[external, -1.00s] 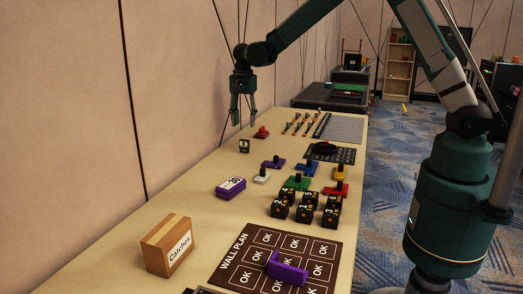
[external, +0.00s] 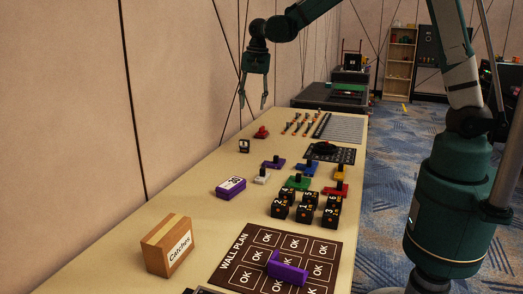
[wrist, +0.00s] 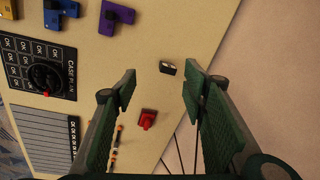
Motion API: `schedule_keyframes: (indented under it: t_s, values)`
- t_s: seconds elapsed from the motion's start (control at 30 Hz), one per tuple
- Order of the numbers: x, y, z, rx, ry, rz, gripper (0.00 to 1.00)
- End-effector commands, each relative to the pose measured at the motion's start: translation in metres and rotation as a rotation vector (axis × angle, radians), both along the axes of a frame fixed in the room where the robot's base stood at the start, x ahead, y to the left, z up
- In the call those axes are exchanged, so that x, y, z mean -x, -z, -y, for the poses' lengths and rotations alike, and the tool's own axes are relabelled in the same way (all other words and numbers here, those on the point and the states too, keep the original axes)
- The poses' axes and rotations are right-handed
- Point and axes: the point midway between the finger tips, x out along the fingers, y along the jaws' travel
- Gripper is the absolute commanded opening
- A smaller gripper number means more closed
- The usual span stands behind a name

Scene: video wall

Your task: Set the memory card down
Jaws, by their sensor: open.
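A small dark block with a white mark (external: 244,146), which may be the memory card, stands on the table near its wall-side edge. It also shows in the wrist view (wrist: 167,68), ahead of and between the fingertips. My gripper (external: 253,105) is open and empty, above the table's wall-side edge and clear of the block. In the wrist view, my gripper (wrist: 160,85) has its two fingers wide apart with nothing between them. A red knobbed piece (external: 262,132) stands beyond the block; it also shows in the wrist view (wrist: 147,119).
Purple (external: 275,163), blue (external: 305,170), green and red knobbed pieces stand mid-table, with several black numbered cubes (external: 306,211) nearer. A purple labelled box (external: 231,188), a Catches box (external: 168,245) and the Wall Plan board (external: 238,270) lie nearer. The wall borders the left side.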

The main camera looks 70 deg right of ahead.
Motion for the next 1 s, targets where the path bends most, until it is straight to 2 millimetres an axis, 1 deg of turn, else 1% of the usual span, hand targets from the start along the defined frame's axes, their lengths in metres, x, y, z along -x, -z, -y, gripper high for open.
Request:
schedule_keyframes:
  t_s: [0.03, 0.1, 0.4, 0.7, 1.0]
  values:
    - [0.009, -0.009, -0.006, 0.004, -0.026, 0.009, 0.43]
    - [0.018, -0.020, -0.012, 0.011, -0.064, 0.024, 0.43]
    - [0.063, -0.060, -0.036, 0.044, -0.220, 0.082, 0.43]
    - [0.111, -0.091, -0.059, 0.084, -0.377, 0.139, 0.43]
    - [0.162, -0.113, -0.081, 0.132, -0.532, 0.195, 0.43]
